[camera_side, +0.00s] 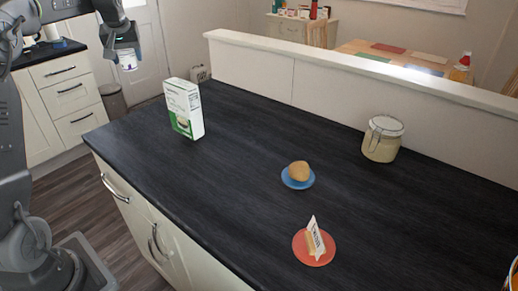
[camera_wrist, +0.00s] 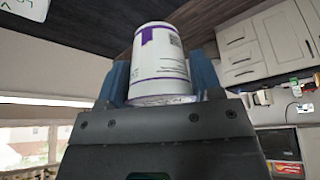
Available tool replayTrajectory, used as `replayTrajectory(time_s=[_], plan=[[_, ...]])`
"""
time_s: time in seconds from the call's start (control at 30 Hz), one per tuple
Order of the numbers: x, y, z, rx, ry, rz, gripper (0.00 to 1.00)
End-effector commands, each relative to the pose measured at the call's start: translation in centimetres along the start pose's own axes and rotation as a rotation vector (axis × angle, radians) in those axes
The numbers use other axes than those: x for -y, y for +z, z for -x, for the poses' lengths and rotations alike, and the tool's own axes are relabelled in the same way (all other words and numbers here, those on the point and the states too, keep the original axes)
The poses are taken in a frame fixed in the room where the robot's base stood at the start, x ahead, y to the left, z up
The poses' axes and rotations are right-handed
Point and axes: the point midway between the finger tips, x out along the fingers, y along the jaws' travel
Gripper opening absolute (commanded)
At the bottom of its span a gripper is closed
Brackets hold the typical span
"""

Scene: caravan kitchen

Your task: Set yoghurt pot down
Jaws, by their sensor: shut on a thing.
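The yoghurt pot (camera_wrist: 160,65) is white with purple bands and a purple label patch. In the wrist view it sits between the two blue fingers of my gripper (camera_wrist: 160,85), which is shut on it. In the side view my gripper (camera_side: 126,56) is at the upper left, in the air beyond the far left end of the dark worktop (camera_side: 240,150). The pot (camera_side: 128,63) shows there only as a small pale shape under the fingers, apart from any surface.
A white and green carton (camera_side: 184,109) stands upright near the worktop's left end. A blue saucer (camera_side: 298,181) holds a brown roundish item, and a red saucer (camera_side: 300,245) holds a pale wedge. A lidded jar (camera_side: 383,139) stands by the back ledge (camera_side: 330,75). Worktop between them is bare.

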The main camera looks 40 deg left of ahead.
Motion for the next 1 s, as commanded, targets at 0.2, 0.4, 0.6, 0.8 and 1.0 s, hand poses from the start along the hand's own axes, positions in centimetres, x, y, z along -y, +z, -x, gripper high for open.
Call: replayTrajectory(time_s=[0.2,0.4,0.6,0.8,1.0], plan=[[-11.6,2.7,1.1,0.000,0.091,-0.213,0.33],[-20.9,7.0,2.7,0.001,0.167,-0.395,0.33],[-28.1,12.1,4.6,0.001,0.231,-0.548,0.33],[-32.3,15.9,6.0,0.001,0.273,-0.646,0.33],[-34.9,18.8,7.1,0.002,0.301,-0.713,0.33]])
